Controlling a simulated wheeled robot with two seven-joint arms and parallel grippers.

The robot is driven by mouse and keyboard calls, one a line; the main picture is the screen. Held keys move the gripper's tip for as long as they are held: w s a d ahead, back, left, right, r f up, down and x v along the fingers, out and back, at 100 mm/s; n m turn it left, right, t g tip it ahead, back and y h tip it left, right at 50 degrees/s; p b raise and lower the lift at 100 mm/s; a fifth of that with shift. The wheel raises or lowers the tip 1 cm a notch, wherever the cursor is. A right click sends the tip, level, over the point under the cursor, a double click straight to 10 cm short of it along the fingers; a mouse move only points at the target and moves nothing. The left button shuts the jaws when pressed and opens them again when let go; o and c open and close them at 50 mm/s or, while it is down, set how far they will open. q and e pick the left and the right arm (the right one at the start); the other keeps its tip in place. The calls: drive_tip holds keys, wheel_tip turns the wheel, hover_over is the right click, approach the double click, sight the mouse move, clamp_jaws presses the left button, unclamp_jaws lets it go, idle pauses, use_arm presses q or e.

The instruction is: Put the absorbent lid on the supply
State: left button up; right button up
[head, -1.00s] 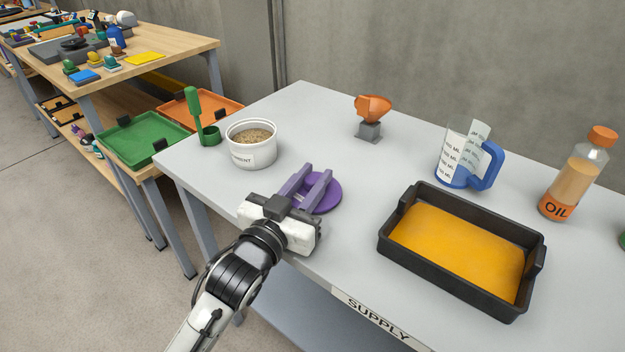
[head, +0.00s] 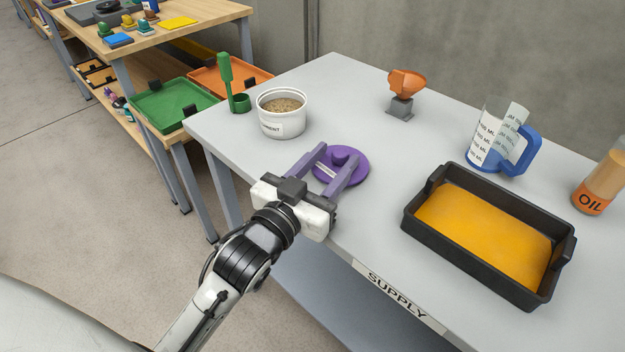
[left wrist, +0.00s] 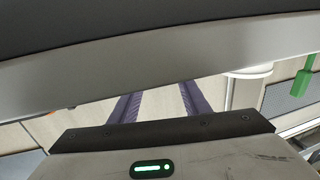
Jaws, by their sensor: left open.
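The purple round lid (head: 352,172) with a raised knob lies flat on the grey supply table (head: 330,85), near its front edge. My left gripper (head: 335,163) is open, its two purple-grey fingers reaching toward the lid. The fingers overlap the lid's near left part in the head view; whether they touch it cannot be told. The white tub of granular absorbent (head: 283,125) stands open behind and left of the lid. In the left wrist view the fingers (left wrist: 160,105) are apart with bare surface between them. My right gripper is not in view.
A black tray of orange liquid (head: 428,227) stands right of the lid. A blue-handled jug (head: 495,150), an oil bottle (head: 598,180) and an orange funnel-like piece on a grey stand (head: 404,90) stand further back. A green scoop (head: 226,75) is at the left corner.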

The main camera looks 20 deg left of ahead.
use_arm(q)
drive_tip(key=s, duration=0.3)
drive_tip(key=s+a, duration=0.1)
drive_tip(key=s, duration=0.4)
drive_tip(key=shift+s+a, duration=0.15)
drive_tip(key=shift+s, duration=0.15)
